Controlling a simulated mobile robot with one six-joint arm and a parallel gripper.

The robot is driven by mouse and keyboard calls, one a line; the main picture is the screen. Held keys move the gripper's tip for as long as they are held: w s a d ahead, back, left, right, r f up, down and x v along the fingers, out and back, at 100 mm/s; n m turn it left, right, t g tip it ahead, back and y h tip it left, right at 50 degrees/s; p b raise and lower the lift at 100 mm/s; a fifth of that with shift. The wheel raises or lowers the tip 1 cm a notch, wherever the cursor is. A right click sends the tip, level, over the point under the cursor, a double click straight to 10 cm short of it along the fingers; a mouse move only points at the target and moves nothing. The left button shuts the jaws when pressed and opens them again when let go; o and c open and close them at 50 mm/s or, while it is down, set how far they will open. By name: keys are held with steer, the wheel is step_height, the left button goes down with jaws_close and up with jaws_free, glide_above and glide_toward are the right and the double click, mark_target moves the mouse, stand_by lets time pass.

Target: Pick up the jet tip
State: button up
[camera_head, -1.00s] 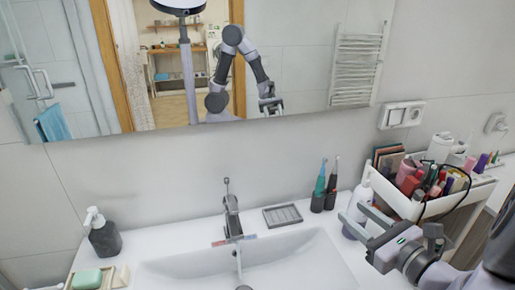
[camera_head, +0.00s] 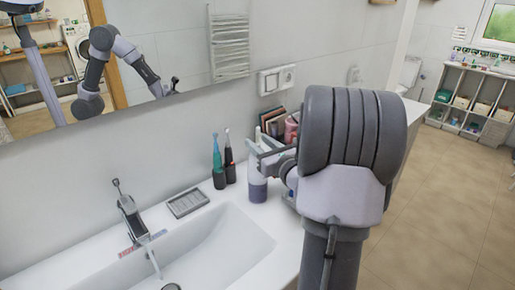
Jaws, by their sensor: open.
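I cannot make out the jet tip for certain in this view. My gripper (camera_head: 258,150) is open, near the cosmetics cart, in front of the wall and at the top of a lavender bottle (camera_head: 257,190). I cannot tell whether it touches the bottle. My arm covers most of the cart and what lies in it. A teal handle (camera_head: 217,163) and a dark handle (camera_head: 229,160) with thin tops stand upright left of my gripper.
The white sink (camera_head: 225,245) with its faucet (camera_head: 132,215) is at the lower left. A grey soap dish (camera_head: 187,202) lies on its rim. Folders and a pink item (camera_head: 291,128) show behind my arm. A shelf unit (camera_head: 470,100) stands far right, beyond open floor.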

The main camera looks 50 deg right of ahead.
steer(key=shift+w+d, duration=0.2)
steer(key=shift+w, duration=0.35)
jaws_close()
steer(key=shift+r, duration=0.15)
